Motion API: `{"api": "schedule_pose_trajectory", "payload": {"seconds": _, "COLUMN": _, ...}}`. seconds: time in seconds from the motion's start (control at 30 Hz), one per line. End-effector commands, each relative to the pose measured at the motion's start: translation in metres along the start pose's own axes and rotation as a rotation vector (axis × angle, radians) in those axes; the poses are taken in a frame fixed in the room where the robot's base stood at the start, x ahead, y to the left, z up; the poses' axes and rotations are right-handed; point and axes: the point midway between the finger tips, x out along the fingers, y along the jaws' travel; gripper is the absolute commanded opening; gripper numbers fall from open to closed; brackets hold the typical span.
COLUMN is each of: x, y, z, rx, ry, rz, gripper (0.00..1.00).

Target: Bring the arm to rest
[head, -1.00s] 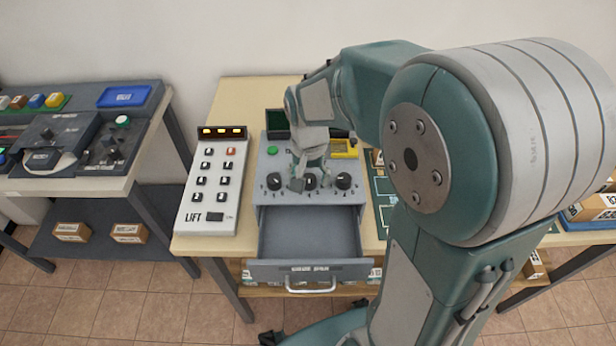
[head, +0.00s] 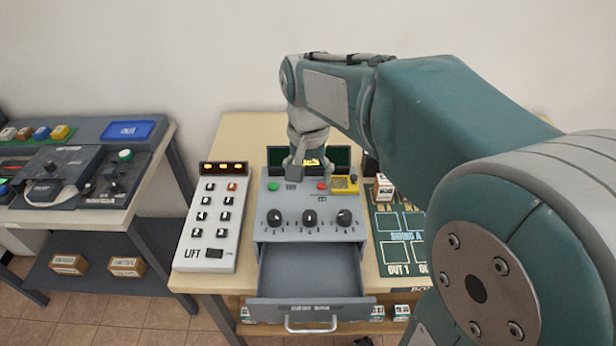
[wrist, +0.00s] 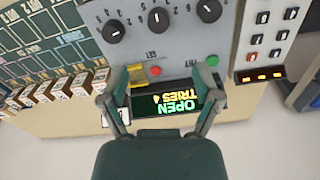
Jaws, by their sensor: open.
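My gripper (head: 300,165) hangs from my raised arm above the back part of the grey code box (head: 268,228). In the wrist view my gripper (wrist: 160,85) is open, its two fingers apart with nothing between them. Beyond the fingers the box's screen (wrist: 165,104) shows "OPEN" and a "TRIES" line. The box has three black dials (head: 309,219), a green button (head: 272,186) and a red button (head: 321,185). Its drawer (head: 308,275) is pulled out at the front and looks empty.
A lift panel (head: 211,218) with buttons stands left of the box. A green sorting board (head: 398,250) and a small carton (head: 383,187) are on the right. A second table (head: 75,217) with a console stands at the far left.

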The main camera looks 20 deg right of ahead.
Motion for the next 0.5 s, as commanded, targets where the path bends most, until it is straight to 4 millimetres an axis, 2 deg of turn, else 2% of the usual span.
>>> {"api": "schedule_pose_trajectory", "payload": {"seconds": 0.27, "x": -0.001, "y": 0.001, "z": 0.002, "rx": -0.006, "ry": 0.007, "rz": -0.003, "gripper": 0.81}}
{"api": "schedule_pose_trajectory", "payload": {"seconds": 0.37, "x": -0.007, "y": 0.007, "z": 0.012, "rx": -0.040, "ry": 0.040, "rz": -0.021, "gripper": 0.81}}
{"api": "schedule_pose_trajectory", "payload": {"seconds": 0.5, "x": -0.018, "y": 0.022, "z": 0.039, "rx": -0.134, "ry": 0.131, "rz": -0.060, "gripper": 0.81}}
